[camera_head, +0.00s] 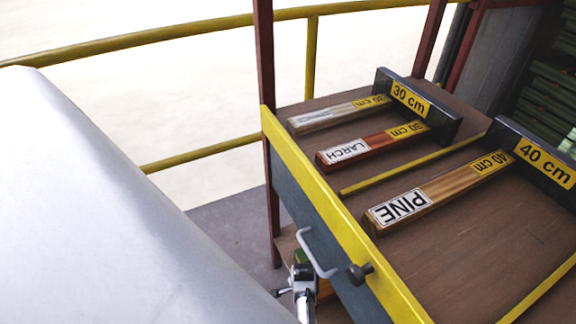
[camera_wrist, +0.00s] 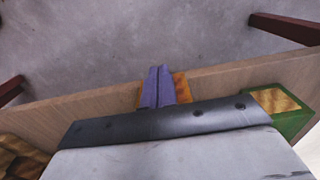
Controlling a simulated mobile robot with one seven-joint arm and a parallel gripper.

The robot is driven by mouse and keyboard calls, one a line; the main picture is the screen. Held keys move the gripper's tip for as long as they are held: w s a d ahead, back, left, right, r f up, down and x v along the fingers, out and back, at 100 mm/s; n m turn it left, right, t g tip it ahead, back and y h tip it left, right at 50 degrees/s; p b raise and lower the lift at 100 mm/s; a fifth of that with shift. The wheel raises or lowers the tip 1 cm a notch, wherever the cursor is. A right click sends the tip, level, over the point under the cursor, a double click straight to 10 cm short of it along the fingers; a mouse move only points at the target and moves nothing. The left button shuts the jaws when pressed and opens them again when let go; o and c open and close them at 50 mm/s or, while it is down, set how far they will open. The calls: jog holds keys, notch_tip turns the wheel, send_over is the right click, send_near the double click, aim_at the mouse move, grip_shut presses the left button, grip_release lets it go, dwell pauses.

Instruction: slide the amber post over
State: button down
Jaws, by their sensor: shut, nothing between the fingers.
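My gripper (camera_wrist: 160,72) is shut, its two purple-grey fingers side by side in the wrist view. An amber-orange piece (camera_wrist: 181,88), which may be the amber post, shows just beside and behind the fingers, mostly hidden by them. I cannot tell whether they touch. A green-edged block with an amber top (camera_wrist: 290,100) is at the right of the wrist view. In the head view, a white and black part of my arm (camera_head: 302,280) is below the drawer front, and the fingertips cannot be made out. Small green (camera_head: 299,257) and orange (camera_head: 325,290) bits show beside it.
A wooden shelf board (camera_wrist: 225,77) runs across the wrist view, with wood pieces (camera_wrist: 18,150) at lower left. Above, a tray with a yellow-edged front (camera_head: 345,215) and handle (camera_head: 316,252) holds labelled wood pieces, including PINE (camera_head: 440,192) and LARCH (camera_head: 370,146). Dark red posts (camera_head: 265,130) stand nearby.

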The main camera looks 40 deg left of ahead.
jog(key=w, duration=0.1)
jog(key=w+d, duration=0.1)
jog(key=w, duration=0.1)
jog(key=w+d, duration=0.1)
jog(key=shift+w, duration=0.35)
